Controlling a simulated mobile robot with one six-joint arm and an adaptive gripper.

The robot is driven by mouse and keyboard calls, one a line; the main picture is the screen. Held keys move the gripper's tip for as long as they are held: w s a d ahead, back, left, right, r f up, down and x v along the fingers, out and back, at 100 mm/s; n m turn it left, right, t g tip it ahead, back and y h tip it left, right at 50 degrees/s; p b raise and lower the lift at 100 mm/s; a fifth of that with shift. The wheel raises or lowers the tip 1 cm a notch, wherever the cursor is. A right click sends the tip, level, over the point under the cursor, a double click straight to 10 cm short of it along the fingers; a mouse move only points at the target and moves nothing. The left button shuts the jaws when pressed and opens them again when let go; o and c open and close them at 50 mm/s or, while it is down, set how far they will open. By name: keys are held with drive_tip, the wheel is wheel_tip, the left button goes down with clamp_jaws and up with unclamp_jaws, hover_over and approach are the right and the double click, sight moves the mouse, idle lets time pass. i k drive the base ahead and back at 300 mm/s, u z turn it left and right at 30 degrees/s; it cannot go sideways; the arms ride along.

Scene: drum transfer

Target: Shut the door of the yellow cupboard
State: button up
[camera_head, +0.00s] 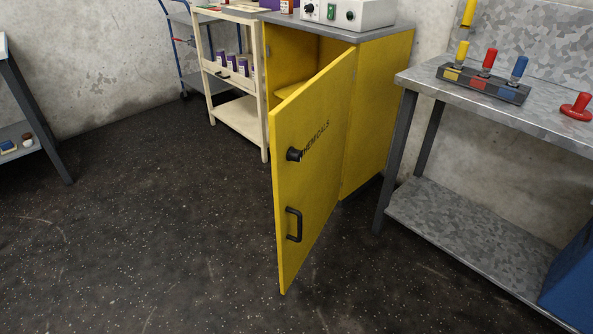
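The yellow cupboard (378,110) stands against the back wall, with a grey top. Its door (318,170) is hinged on the right side and stands wide open, swung out toward me over the floor. The door's outer face shows the word "CHEMICALS", a black round knob (294,154) and, lower down, a black bar handle (294,224). Part of the yellow inside and a shelf (291,88) show through the opening; the door hides the rest. My gripper is not in this view.
A grey box with knobs (346,14) sits on the cupboard. A cream trolley (236,110) stands close on the left. A metal bench (500,110) with colored-handled tools stands on the right, and another table (38,115) at far left. The dark floor (150,240) left of the door is clear.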

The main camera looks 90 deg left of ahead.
sight(313, 120)
drive_tip(key=u, duration=0.7)
drive_tip(key=k, duration=0.3)
drive_tip(key=u, duration=2.35)
drive_tip(key=k, duration=0.65)
drive_tip(key=z, duration=0.35)
drive_tip(key=i, duration=0.95)
drive_tip(key=z, duration=0.2)
